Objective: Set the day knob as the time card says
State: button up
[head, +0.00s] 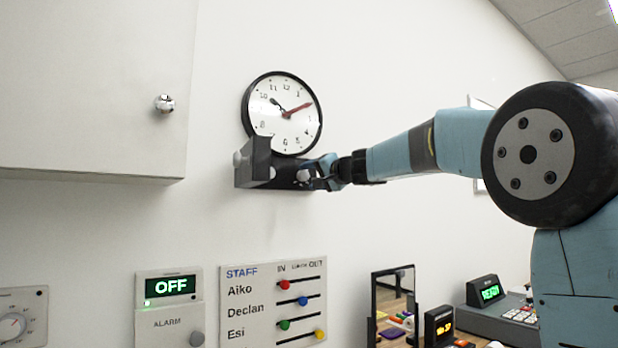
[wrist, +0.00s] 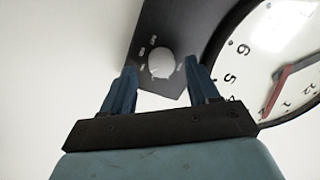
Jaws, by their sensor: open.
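A dark box (head: 258,165) is fixed to the wall under the round clock (head: 284,113). A white knob (head: 303,175) sits on its right part, by my gripper (head: 318,177). In the wrist view the white knob (wrist: 161,62) is on the dark panel (wrist: 166,20), with small white labels around it, too small to read surely. I cannot tell whether it is the day knob. My gripper (wrist: 160,70) is open, with one finger to each side of the knob; contact cannot be told. Another pale knob (head: 238,158) is at the box's left. I cannot make out a time card.
A cabinet (head: 90,85) with a round handle is at upper left. Below are an alarm panel (head: 169,322) reading OFF, a staff slider board (head: 240,318) and a dial panel (head: 35,305). A mirror (head: 391,290) and a READY device (head: 484,291) stand lower right.

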jog(key=shift+x, duration=0.9)
jog(key=shift+c, duration=0.4)
jog(key=c, duration=1)
jog(key=shift+o, duration=0.2)
jog(key=shift+f, duration=0.1)
jog(key=m, duration=0.4)
jog(key=shift+m, duration=0.3)
jog(key=m, duration=0.5)
jog(key=shift+a+f+t, duration=0.1)
jog(key=shift+f+t, duration=0.1)
jog(key=shift+t, duration=0.1)
